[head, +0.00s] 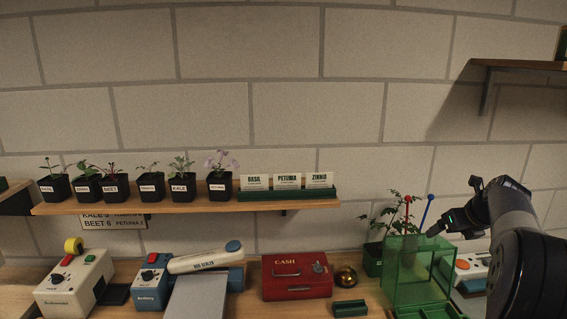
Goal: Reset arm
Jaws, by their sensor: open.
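My gripper (438,229) is at the right of the head view, at the end of my dark arm. It is open, and its tips point down and left, just above or in front of the right part of a green translucent box (408,270). I see nothing held between the fingers. A red-tipped stick (407,215) and a blue-tipped stick (426,212) rise from the box close to the fingertips. I cannot tell whether the fingers touch the blue one.
A wall shelf (150,206) holds several potted seedlings and a green card holder (288,193). Below stand a label machine (75,283), a bag sealer (200,262), a red cash box (297,276), a brass bell (345,276) and a leafy plant (373,260). Another shelf (520,65) is upper right.

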